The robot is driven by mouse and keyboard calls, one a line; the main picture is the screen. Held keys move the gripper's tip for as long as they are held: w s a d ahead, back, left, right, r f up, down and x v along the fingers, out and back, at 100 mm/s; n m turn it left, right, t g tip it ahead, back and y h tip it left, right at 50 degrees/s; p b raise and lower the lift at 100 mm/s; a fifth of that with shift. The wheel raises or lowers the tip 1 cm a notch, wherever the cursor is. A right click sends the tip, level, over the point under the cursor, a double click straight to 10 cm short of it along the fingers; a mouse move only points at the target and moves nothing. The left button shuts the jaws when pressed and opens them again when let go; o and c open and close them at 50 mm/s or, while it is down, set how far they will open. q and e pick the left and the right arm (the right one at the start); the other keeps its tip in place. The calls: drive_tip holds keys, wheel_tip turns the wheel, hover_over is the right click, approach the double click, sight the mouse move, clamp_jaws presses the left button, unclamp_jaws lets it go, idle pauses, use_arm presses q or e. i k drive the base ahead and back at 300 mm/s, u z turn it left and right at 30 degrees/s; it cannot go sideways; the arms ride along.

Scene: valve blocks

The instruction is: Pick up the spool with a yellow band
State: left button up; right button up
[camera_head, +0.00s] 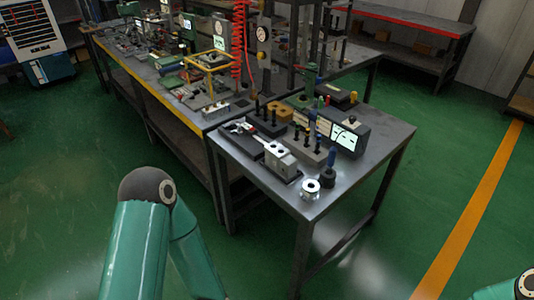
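Several small dark upright pins or spools (306,138) stand in dark blocks on the near metal table (350,188). They are too small to tell which one bears a yellow band. A silver cylinder (311,190) stands near the table's front corner. A black piece with a blue top (328,177) stands just behind it. A grey valve block (281,160) lies to their left. Only teal links of my arms show, at the lower left and the lower right corner. Neither gripper is in view.
A small lit screen (346,137) stands on the table's right side. A longer cluttered bench (172,125) adjoins at the back left, with a red coiled hose (238,45) above it. Green floor (440,140) is clear to the right, crossed by an orange stripe (482,200).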

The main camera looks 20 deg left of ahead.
sight(308, 131)
drive_tip(key=u, duration=0.45)
drive_tip(key=k, duration=0.5)
drive_tip(key=u, duration=0.9)
drive_tip(key=i, duration=1.4)
drive_tip(key=z, duration=0.7)
